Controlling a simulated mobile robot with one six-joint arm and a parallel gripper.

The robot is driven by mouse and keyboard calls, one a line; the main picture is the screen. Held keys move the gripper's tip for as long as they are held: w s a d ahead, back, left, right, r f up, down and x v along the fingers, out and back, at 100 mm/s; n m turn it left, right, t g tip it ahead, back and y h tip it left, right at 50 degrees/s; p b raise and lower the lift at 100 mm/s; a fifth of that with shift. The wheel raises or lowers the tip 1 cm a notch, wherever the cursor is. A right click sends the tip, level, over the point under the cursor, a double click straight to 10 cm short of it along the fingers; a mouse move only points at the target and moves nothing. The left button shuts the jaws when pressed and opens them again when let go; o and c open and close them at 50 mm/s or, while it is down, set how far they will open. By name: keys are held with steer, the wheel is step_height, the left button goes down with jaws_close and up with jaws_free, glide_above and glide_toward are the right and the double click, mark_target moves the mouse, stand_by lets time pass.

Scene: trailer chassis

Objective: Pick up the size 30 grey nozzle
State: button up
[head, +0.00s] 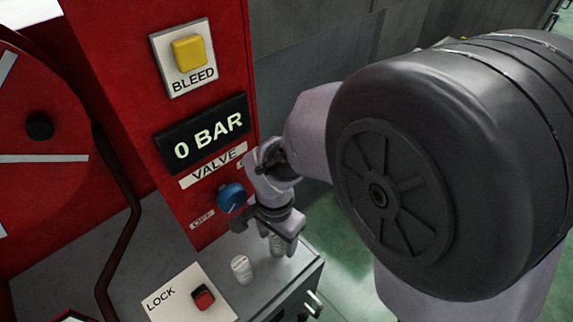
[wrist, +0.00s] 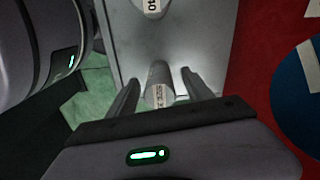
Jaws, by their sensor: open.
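Two small pale grey nozzles stand on the grey bench top. One nozzle (head: 242,268) stands apart, left of my gripper (head: 277,243) in the head view. It also shows, cut off, at the top of the wrist view (wrist: 152,7), with a white label whose number I cannot read surely. The other nozzle (wrist: 158,86) is between the spread fingers of my gripper (wrist: 160,77) in the wrist view, with a gap on each side. Its label is too small to read. In the head view my fingers partly hide it. My gripper is open and holds nothing.
A red panel carries a blue valve knob (head: 231,197) close to my gripper, a 0 BAR display (head: 203,136) and a yellow BLEED button (head: 189,52). A red LOCK switch (head: 203,297) is on the bench. The bench edge drops to green floor at right.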

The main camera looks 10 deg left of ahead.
steer(key=shift+f, duration=0.15)
steer(key=shift+c, duration=1.3)
jaws_close()
